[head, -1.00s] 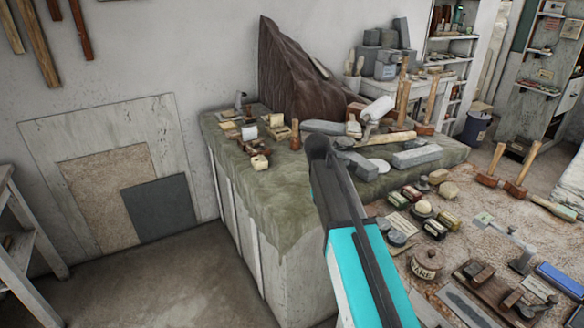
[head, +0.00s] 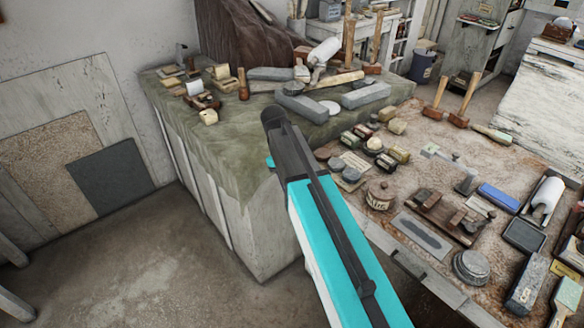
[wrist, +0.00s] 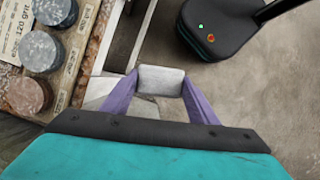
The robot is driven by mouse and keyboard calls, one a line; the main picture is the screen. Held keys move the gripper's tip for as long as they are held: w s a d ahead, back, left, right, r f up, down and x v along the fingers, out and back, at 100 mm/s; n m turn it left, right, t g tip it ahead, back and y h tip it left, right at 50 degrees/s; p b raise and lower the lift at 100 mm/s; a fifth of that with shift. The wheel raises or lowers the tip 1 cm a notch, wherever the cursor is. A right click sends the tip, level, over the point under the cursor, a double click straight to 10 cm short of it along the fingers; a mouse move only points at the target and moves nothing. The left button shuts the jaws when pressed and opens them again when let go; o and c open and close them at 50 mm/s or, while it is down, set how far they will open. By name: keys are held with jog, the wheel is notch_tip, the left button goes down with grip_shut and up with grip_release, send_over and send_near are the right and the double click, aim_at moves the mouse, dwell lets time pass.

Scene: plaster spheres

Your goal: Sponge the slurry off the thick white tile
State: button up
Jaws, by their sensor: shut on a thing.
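In the wrist view my gripper (wrist: 162,92) has its two purple fingers closed on a pale grey-white block (wrist: 161,78). The block looks soft-edged and may be the sponge, but I cannot tell for sure. It is held above the floor close to a table edge. In the head view my cyan and dark arm crosses the middle, and the gripper itself does not show. I cannot pick out the thick white tile or any slurry on it in either view.
A worktable (head: 440,262) at right holds stones, small blocks, a lidded pot (head: 380,195) and a blue block (head: 499,197). A green-draped bench (head: 190,125) stands behind my arm. In the wrist view several round stones (wrist: 40,50) sit at the left. Floor (head: 130,270) is clear at left.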

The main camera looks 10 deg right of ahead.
jog(key=f, duration=0.1)
jog(key=s+f+m, duration=0.1)
jog(key=f, duration=0.1)
jog(key=f+m, duration=0.1)
jog(key=f, duration=0.1)
jog(key=shift+s+d+f+y, duration=0.1)
jog(key=shift+s+f+y, duration=0.1)
jog(key=shift+s+y, duration=0.15)
jog(key=shift+s+g, duration=0.15)
jog(key=shift+g, duration=0.15)
